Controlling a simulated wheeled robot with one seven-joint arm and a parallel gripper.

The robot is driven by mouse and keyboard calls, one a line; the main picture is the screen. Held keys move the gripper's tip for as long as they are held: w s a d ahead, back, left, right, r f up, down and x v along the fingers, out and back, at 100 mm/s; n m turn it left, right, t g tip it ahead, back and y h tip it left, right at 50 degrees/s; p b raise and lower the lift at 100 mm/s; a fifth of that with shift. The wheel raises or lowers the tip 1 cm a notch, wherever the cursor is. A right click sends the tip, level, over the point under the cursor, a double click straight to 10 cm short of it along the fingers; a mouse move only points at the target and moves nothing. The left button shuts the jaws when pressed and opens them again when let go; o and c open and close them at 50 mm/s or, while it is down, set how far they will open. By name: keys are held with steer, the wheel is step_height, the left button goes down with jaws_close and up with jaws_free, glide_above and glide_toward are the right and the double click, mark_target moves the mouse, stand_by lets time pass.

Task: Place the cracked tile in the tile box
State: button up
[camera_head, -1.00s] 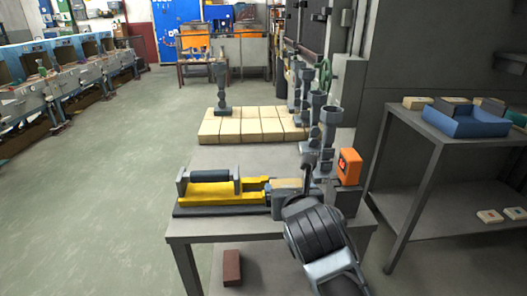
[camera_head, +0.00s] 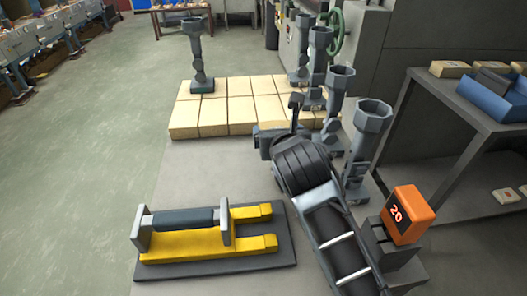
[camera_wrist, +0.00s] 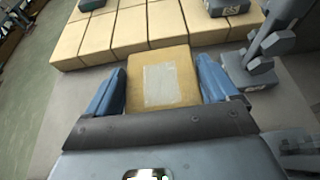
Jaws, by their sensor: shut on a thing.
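My gripper (camera_wrist: 161,72) is shut on a tan tile (camera_wrist: 187,92), which lies between its two blue fingers in the wrist view. A pale grey patch covers much of the tile's face; I cannot make out a crack. In the head view my gripper (camera_head: 272,141) is above the grey surface, near the front right of the tan block platform, and it hides the tile. A blue box (camera_head: 487,104), possibly the tile box, stands on the dark table at the right, with a dark grey thing in it.
A tan block platform (camera_head: 188,119) lies ahead. Several tall grey funnel-topped posts (camera_head: 372,121) stand right of my arm. An orange box marked 20 (camera_head: 408,213) is at the near right, and a yellow fixture (camera_head: 185,245) at the near left. A dark table (camera_head: 437,92) stands at the right.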

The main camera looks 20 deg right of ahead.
step_height(320, 180, down, 10)
steer(key=shift+r, duration=0.2)
stand_by(0.4)
steer(key=o, duration=1)
steer(key=shift+f, duration=0.1)
